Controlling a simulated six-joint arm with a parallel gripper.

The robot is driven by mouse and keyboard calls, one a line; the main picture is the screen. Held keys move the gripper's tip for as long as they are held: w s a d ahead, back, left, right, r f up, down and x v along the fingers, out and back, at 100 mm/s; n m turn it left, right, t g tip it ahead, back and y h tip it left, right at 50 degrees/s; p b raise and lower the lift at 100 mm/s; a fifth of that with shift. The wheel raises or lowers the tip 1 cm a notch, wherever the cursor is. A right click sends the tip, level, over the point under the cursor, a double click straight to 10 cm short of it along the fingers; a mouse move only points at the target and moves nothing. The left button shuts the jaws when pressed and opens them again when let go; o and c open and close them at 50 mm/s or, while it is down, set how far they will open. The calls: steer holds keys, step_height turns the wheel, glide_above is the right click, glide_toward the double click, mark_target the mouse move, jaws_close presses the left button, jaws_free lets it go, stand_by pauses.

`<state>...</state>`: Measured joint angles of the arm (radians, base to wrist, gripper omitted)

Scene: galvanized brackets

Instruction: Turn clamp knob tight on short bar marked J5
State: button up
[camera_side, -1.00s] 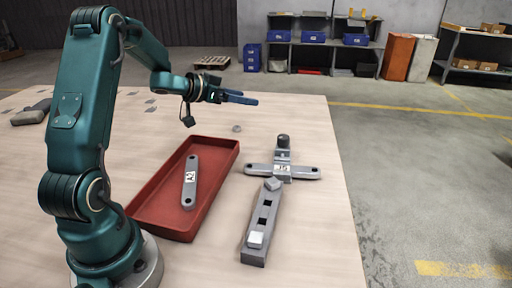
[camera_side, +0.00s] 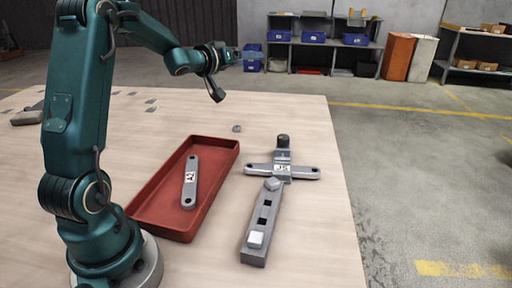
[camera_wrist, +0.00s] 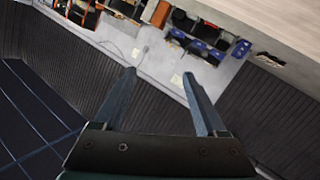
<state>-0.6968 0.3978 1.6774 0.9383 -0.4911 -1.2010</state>
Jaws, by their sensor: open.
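The short grey bar marked J5 (camera_side: 307,173) lies crosswise on the table in the side view, its label facing up. A clamp with a dark knob (camera_side: 283,140) stands over its middle; how tight the knob is I cannot tell. My gripper (camera_wrist: 158,75) is open and empty, its two blue-grey fingers apart in the wrist view. In the side view it is raised high above the far part of the table, well away from the knob. The wrist view shows neither the bar nor the knob.
A red tray (camera_side: 229,158) left of the clamp holds another labelled grey bar (camera_side: 190,172). A dark grey slotted bar (camera_side: 258,221) with a pale block (camera_side: 255,239) reaches from the clamp toward the front. A small part (camera_side: 237,128) lies behind the tray. Shelves stand beyond the table.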

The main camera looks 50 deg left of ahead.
steer(key=n+y, duration=0.2)
steer(key=n, duration=0.1)
steer(key=n+g+h, duration=0.2)
steer(key=n+h, duration=0.5)
steer(key=n, duration=1.7)
glide_above(283, 137)
steer(key=s, duration=0.4)
step_height(283, 137, down, 4)
steer(key=shift+n, duration=0.3)
steer(key=f, duration=1.4)
steer(key=shift+s+a, duration=0.1)
steer(key=shift+s, duration=0.1)
steer(key=shift+x, duration=2.55)
